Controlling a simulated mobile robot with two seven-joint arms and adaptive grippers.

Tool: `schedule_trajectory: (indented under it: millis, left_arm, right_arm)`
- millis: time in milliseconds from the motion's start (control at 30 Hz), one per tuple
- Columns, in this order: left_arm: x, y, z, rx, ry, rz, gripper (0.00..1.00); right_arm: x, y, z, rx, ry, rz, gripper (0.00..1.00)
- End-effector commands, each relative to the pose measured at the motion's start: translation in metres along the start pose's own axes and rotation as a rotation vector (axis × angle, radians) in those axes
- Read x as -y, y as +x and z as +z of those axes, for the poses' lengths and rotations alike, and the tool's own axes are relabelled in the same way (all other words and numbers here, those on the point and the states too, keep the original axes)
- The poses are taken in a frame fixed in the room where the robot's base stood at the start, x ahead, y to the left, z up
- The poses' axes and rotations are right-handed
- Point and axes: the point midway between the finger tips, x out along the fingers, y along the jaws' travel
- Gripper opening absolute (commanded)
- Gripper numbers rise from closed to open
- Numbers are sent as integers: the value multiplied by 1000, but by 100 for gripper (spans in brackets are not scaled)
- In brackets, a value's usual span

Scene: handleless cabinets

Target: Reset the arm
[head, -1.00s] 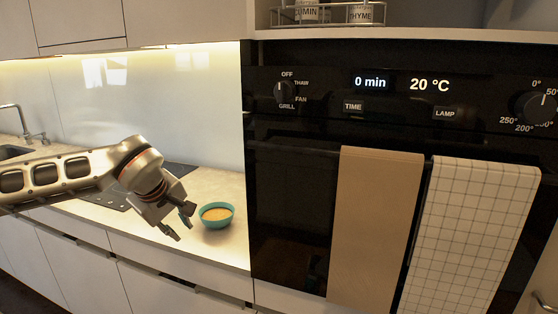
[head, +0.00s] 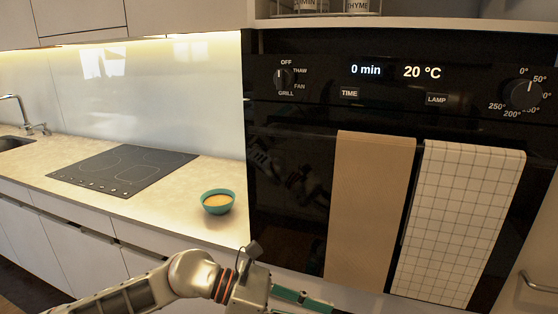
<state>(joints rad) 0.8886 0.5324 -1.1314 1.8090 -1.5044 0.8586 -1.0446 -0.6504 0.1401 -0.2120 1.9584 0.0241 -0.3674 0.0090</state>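My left arm comes in from the bottom left of the head view, in front of the lower cabinets and below the counter edge. My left gripper (head: 285,277) is at the bottom centre, with its fingers spread apart and nothing seen between them. A teal strip shows on the lower finger; what it is cannot be told for sure. A teal bowl (head: 217,208) with yellowish contents stands upright on the counter, above and left of the gripper and apart from it. My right gripper is not in view.
The counter (head: 120,210) has a black hob (head: 120,170) and a sink at the far left. A black oven (head: 285,150) fills the right side, with a brown towel (head: 365,210) and a checked towel (head: 455,225) hanging on its front. A spice rack is above.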

Motion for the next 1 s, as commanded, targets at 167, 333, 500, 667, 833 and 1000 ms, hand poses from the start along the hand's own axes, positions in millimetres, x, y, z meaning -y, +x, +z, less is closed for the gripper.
schedule_trajectory:
  millis: [167, 333, 500, 667, 833, 1000]
  left_arm:
    - [13, 12, 32, 337, -406, -7, 21]
    - [-3, -5, 39, 634, -816, 6, 21]
    - [-31, -37, 7, 919, -1246, 40, 21]
    - [-50, -71, -63, 1183, -1656, 91, 21]
    - [-42, -104, -169, 1467, -2082, 171, 21]
    - [-1, -127, -277, 1733, -2436, 270, 21]
  right_arm:
    - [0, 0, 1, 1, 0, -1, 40]
    - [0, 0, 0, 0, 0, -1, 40]
    - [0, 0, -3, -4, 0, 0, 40]
    - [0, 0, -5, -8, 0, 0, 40]
    - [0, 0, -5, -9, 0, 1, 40]
    - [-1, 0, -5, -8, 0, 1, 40]
